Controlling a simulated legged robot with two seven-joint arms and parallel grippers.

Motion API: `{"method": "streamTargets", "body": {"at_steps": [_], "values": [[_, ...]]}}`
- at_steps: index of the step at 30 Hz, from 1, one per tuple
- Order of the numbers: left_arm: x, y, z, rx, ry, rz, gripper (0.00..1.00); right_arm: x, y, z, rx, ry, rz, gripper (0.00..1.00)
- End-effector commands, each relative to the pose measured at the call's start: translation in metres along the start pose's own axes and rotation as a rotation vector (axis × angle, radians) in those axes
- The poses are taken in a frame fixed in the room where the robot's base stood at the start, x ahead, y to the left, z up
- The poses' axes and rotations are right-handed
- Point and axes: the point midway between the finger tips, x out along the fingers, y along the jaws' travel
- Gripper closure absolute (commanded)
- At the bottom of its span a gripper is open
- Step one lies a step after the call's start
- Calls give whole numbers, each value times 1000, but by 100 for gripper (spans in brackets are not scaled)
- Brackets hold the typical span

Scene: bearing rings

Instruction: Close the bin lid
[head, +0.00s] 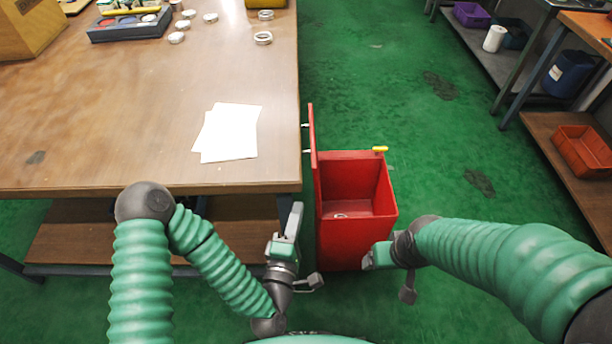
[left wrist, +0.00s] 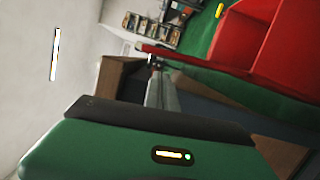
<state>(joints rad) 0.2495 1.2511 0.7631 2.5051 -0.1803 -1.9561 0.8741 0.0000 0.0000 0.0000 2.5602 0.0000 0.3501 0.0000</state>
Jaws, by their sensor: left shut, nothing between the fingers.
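The red bin (head: 357,235) stands on the floor just right of the table. Its lid (head: 312,150) is open and stands upright along the bin's left side. A small ring lies inside the bin. A yellow piece (head: 380,149) shows at the bin's back right rim. My left gripper (head: 296,220) is shut and empty, left of the lid's near end, between table and bin. In the left wrist view the lid (left wrist: 190,58) shows edge-on, with the red bin (left wrist: 285,45) beyond it. My right gripper (head: 370,258) is at the bin's near right corner; its fingers are hard to make out.
The wooden table (head: 120,100) fills the left, its right edge close to the lid. White papers (head: 230,132), several metal rings (head: 263,38) and a dark tray (head: 128,28) lie on it. Green floor right of the bin is clear up to shelves holding an orange crate (head: 583,150).

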Motion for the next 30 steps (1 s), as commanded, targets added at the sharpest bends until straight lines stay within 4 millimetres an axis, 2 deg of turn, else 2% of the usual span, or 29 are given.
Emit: {"method": "streamTargets", "body": {"at_steps": [9, 13, 18, 30], "values": [[64, -2, 2, 8, 1, 2, 100, 13, 0, 3, 0, 0, 0, 19], [82, -2, 2, 9, 0, 0, 100, 16, 0, 4, 0, 0, 0, 19], [91, -1, 2, 8, -1, -2, 100, 16, 0, 4, 0, 0, 0, 19], [93, 0, 3, 18, -2, -5, 100, 14, 0, 3, 0, 0, 0, 19]]}}
